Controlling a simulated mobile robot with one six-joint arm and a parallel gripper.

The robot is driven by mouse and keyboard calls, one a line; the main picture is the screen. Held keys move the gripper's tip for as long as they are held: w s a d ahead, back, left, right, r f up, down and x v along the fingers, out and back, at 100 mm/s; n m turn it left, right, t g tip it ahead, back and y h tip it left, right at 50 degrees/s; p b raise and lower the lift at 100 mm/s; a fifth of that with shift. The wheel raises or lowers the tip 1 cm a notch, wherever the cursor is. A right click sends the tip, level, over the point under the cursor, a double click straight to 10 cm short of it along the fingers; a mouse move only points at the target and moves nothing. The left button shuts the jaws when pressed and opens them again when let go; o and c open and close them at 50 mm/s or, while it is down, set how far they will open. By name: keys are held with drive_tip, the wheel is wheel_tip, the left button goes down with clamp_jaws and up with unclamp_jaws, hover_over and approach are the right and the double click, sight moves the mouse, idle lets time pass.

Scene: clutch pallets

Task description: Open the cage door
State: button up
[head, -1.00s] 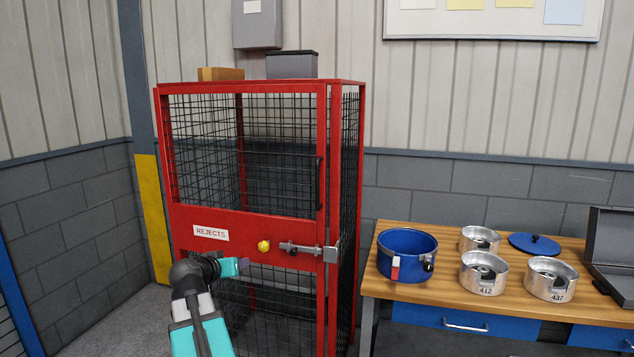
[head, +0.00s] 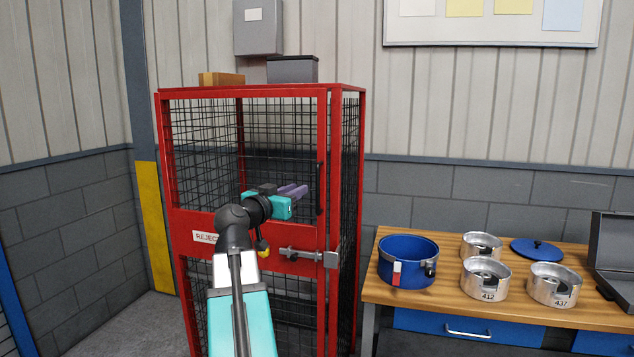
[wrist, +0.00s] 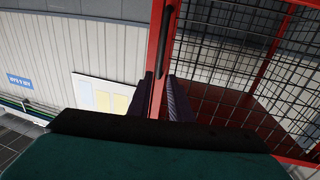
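The red cage door (head: 297,232) with wire mesh fills the front of the cage and looks closed. Its black vertical handle (head: 319,187) is at the right edge; it also shows in the wrist view (wrist: 169,42). A grey slide bolt (head: 300,252) sits below, reaching towards a metal plate (head: 331,259) at the post.
A wooden bench (head: 390,293) at the right holds a blue pot (head: 408,262), several metal parts, a blue lid (head: 536,248) and a dark case (head: 612,255). A wooden block (head: 221,79) and a grey box (head: 292,70) sit on the cage.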

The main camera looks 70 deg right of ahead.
sight(317, 180)
drive_tip(key=shift+s+d+p, duration=0.3)
drive_tip(key=shift+d+p, duration=0.25)
drive_tip(key=shift+d, duration=1.75)
drive_tip(key=shift+s+d+p, duration=0.35)
drive_tip(key=shift+d+p, duration=0.2)
drive_tip(key=shift+d, duration=1.7)
drive_tip(key=shift+s+d+p, duration=0.3)
drive_tip(key=shift+d+p, duration=0.25)
drive_tip(key=shift+d, duration=1.75)
